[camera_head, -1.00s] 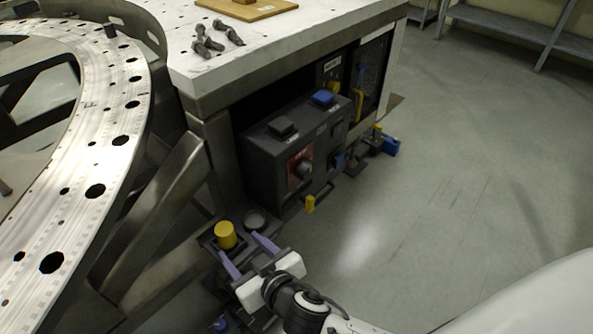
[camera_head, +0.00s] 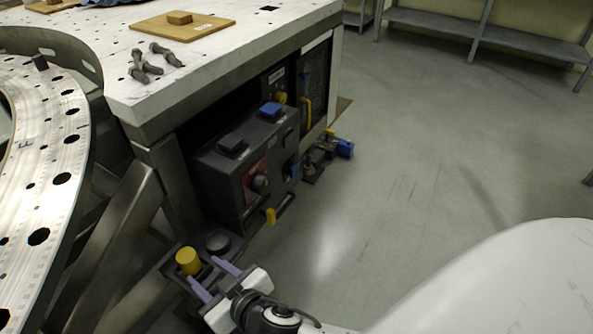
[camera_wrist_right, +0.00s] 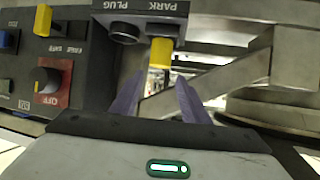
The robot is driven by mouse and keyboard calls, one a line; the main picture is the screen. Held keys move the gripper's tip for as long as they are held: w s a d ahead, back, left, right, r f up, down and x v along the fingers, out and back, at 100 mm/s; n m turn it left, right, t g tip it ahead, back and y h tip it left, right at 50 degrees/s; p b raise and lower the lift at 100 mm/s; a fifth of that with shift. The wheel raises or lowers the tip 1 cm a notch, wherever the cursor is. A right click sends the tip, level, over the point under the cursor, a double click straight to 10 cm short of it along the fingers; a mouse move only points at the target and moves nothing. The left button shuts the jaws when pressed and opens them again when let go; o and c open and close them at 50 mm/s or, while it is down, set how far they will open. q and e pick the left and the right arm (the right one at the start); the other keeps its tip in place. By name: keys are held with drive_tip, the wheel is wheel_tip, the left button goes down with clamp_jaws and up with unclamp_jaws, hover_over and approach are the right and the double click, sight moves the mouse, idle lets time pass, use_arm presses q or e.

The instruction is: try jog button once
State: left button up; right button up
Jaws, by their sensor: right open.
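My right gripper (camera_head: 208,276) is open and empty, below and in front of the box, close to a yellow cylinder (camera_head: 188,261). In the right wrist view its fingers (camera_wrist_right: 158,82) point toward the yellow piece (camera_wrist_right: 162,52). My left gripper is not in view.
The yellow cylinder and a dark round socket (camera_head: 217,242) sit on a holder labelled PARK and PLUG. A perforated ring (camera_head: 62,160) is at left. Bolts (camera_head: 146,66) and a wooden board (camera_head: 190,28) lie on the table (camera_head: 110,90). Floor (camera_head: 400,200) at right is clear.

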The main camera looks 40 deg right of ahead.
clamp_jaws()
idle(1.4)
